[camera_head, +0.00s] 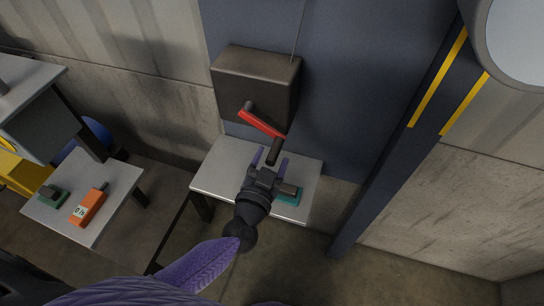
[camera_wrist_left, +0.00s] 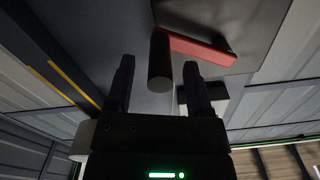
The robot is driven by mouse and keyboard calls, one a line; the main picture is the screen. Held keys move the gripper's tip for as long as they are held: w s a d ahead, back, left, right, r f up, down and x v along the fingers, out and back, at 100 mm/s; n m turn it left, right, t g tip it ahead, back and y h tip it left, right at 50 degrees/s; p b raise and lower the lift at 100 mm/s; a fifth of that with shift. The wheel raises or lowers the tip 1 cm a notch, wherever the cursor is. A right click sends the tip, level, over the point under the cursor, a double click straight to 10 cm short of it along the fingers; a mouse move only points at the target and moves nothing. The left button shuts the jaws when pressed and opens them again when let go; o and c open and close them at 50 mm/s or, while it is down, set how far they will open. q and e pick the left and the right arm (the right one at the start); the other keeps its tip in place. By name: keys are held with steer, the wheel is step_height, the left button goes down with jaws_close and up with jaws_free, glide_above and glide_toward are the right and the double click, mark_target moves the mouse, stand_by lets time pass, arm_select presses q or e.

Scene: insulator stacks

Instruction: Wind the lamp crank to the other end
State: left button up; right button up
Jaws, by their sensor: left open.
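The lamp crank has a red arm (camera_head: 261,123) on the front of a dark brown box (camera_head: 256,82). Its dark cylindrical handle (camera_head: 274,151) hangs at the lower right end of the red arm. My left gripper (camera_head: 270,161) is open, with its two fingers pointing up toward the handle. In the left wrist view, the red arm (camera_wrist_left: 195,48) runs to the right from the handle (camera_wrist_left: 160,60), which shows between the open fingers (camera_wrist_left: 160,85), nearer the left one. I cannot tell whether a finger touches it. My right gripper is not in view.
A pale table (camera_head: 222,170) stands below the box, with a teal item (camera_head: 289,197) on it beside my gripper. At the left, another table (camera_head: 120,190) holds an orange device (camera_head: 88,207) and a green block (camera_head: 52,197). A blue post (camera_head: 400,150) with yellow stripes stands at the right.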

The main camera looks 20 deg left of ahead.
arm_select(q)
steer(key=shift+w, duration=0.65)
jaws_close()
stand_by(0.9)
